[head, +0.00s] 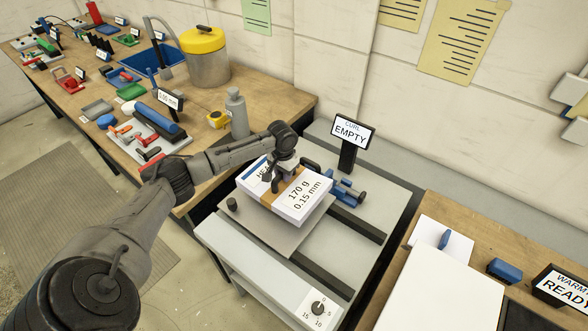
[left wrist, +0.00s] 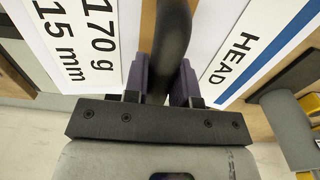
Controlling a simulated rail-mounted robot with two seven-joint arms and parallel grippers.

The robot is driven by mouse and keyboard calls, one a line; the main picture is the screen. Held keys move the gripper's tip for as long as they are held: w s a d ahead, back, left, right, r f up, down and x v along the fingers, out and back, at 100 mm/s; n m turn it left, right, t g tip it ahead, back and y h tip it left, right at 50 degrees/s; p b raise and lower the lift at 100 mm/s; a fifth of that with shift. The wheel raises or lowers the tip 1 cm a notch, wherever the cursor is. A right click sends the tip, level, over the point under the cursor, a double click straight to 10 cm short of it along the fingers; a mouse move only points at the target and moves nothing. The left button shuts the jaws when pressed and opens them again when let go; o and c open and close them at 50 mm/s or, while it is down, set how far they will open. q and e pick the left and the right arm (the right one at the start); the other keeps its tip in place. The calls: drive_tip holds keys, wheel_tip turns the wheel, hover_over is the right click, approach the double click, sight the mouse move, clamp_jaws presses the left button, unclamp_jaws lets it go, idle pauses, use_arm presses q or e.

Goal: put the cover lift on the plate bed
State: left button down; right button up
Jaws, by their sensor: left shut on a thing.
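The cover lift looks to be the white paper stack (head: 297,197) with a brown band, marked "170 g 0.15 mm" and "HEAD". My left gripper (head: 284,165) is over its middle, pointing down. In the left wrist view, my left gripper (left wrist: 163,80) is shut around a dark curved handle between the stack's two labels (left wrist: 82,40). The stack is level, over the grey plate bed (head: 262,228) of the bench unit. Whether it touches the plate or hangs just above, I cannot tell. My right gripper is not in view.
A sign reading "EMPTY" (head: 352,133) stands behind the unit, near a blue clamp-like part (head: 345,190). A grey bottle (head: 237,113) stands on the left wooden bench, which is crowded with tools. A right bench holds white sheets (head: 435,290) and a "READY" sign (head: 564,287).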

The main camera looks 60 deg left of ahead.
use_arm(q)
drive_tip(key=shift+s+a+f, duration=0.1)
drive_tip(key=shift+s+a, duration=0.2)
drive_tip(key=shift+f, duration=2.05)
drive_tip(key=c, duration=1.4)
unclamp_jaws()
drive_tip(key=shift+f, duration=0.2)
drive_tip(key=o, duration=0.5)
drive_tip(key=shift+c, duration=0.2)
drive_tip(key=shift+r, duration=0.1)
